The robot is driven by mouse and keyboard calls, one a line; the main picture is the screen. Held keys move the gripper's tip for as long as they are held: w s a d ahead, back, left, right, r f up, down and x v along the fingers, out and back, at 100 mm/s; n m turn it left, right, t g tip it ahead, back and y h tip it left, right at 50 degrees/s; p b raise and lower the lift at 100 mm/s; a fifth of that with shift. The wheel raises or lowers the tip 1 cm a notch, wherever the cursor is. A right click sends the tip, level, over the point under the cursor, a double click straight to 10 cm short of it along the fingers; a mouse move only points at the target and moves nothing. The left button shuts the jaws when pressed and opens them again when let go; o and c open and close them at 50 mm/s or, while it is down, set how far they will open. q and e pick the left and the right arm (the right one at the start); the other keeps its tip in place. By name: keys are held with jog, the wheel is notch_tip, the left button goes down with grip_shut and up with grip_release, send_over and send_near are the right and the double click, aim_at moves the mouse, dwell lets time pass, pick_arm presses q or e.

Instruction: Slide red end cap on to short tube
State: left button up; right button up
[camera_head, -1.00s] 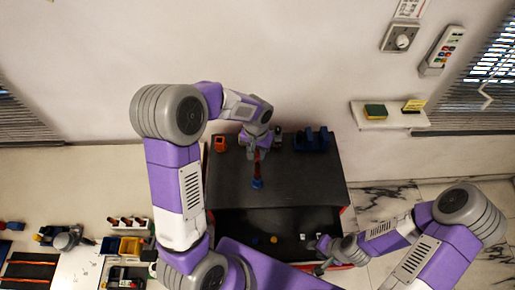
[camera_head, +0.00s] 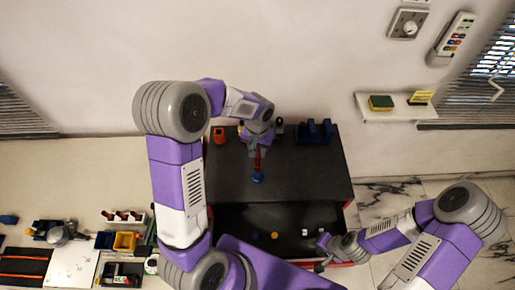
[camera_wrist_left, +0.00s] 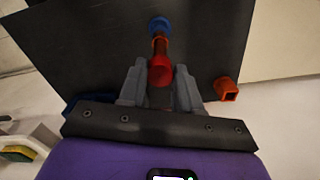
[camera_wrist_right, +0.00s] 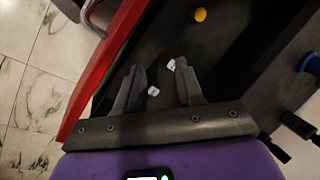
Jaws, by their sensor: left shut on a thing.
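My left gripper (camera_head: 258,143) is above the black worktop, its fingers closed around a red piece. In the left wrist view my left gripper (camera_wrist_left: 159,78) has a rounded red part, which looks like the red end cap (camera_wrist_left: 160,72), between its fingertips. A dark red shaft, apparently the short tube (camera_wrist_left: 160,48), runs on from it to an orange band and a blue round end (camera_wrist_left: 158,25). I cannot tell whether cap and tube are joined or only lined up. My right gripper (camera_wrist_right: 160,78) is open and empty over the open drawer.
An orange hollow block (camera_head: 219,135) and a blue holder (camera_head: 315,132) stand at the back of the black worktop (camera_head: 305,170). The open drawer (camera_head: 235,220) holds a yellow round piece (camera_head: 274,235) and small white pieces (camera_wrist_right: 153,91). The worktop's right side is clear.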

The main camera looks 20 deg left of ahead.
pick_arm(q)
jog(key=shift+f+b, duration=0.75)
jog(key=shift+f, duration=0.1)
dwell(0.8)
jog(key=o, duration=1.1)
notch_tip(320, 180, up, 8)
jog(key=shift+f, duration=0.2)
dwell(0.3)
